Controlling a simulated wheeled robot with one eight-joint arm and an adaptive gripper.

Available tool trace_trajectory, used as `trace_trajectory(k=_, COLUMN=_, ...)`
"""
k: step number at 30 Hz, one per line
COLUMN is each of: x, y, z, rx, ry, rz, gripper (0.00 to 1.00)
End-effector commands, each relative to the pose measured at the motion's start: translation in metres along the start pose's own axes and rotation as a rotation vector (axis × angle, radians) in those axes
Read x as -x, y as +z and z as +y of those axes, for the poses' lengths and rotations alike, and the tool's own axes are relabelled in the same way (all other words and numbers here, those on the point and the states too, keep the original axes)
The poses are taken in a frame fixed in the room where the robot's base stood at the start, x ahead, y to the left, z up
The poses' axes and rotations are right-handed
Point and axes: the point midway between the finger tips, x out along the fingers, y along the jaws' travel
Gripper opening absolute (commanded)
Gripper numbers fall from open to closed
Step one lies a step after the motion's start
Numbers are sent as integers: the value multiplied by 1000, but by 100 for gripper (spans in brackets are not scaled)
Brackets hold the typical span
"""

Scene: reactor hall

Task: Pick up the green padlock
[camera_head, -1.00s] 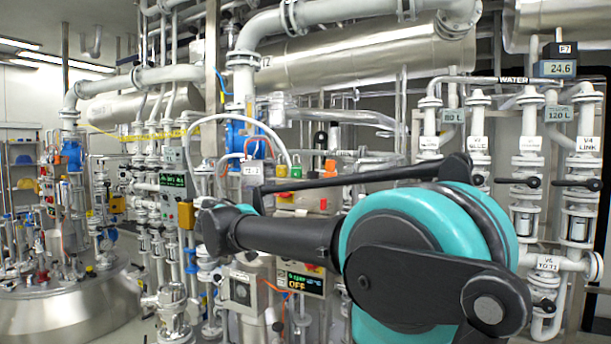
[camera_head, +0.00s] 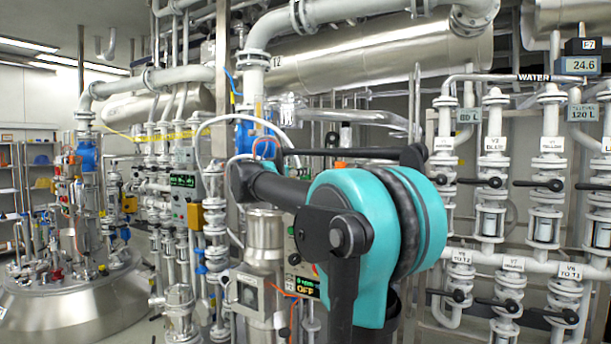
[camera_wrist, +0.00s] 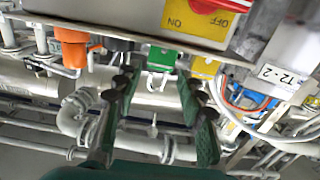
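The green padlock (camera_wrist: 163,55) is in the upper middle of the wrist view, in a row at the edge of a grey panel. A pale metal loop shows just below its body. My gripper (camera_wrist: 158,84) is open and empty, with one dark green finger on each side of the padlock's line. The padlock appears beyond and between the fingertips, and I cannot tell whether they touch it. In the head view my arm hides the padlock and the gripper's fingers.
An orange padlock (camera_wrist: 75,50) and a black item (camera_wrist: 119,45) sit left of the green one, a yellow padlock (camera_wrist: 205,68) right. A red switch (camera_wrist: 222,4) is on the panel. Cables (camera_wrist: 255,99) and white pipes (camera_wrist: 75,118) lie close around the fingers.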

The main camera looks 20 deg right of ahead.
Motion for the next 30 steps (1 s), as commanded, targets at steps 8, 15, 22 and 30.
trace_trajectory(k=8, x=-17, y=0, z=0, rx=0, ry=0, rz=0, gripper=40)
trace_trajectory(k=15, x=-46, y=-6, z=-1, rx=0, ry=2, rz=0, gripper=40)
trace_trajectory(k=22, x=-66, y=-6, z=-1, rx=0, ry=0, rz=-1, gripper=40)
trace_trajectory(k=30, x=-65, y=-6, z=-2, rx=0, ry=-1, rz=-1, gripper=25)
